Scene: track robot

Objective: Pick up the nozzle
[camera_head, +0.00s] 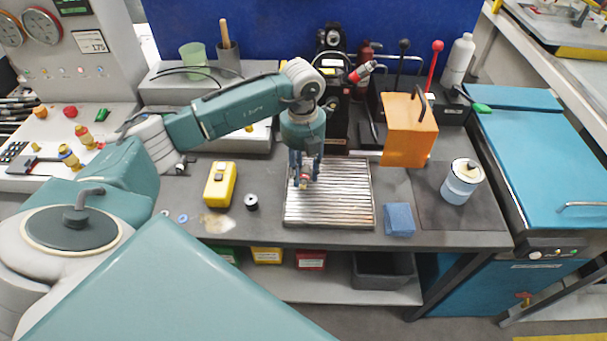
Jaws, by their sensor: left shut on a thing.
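My left gripper (303,183) hangs down over the back left part of a ribbed metal tray (345,205) on the dark bench. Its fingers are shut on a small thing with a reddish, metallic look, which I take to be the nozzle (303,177). The fingers hide most of it. I cannot tell whether it touches the tray or is held just above it. My right gripper is not in view.
A yellow device (220,184) and a small black cylinder (251,202) stand left of the tray. Bottles and levers crowd the back.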

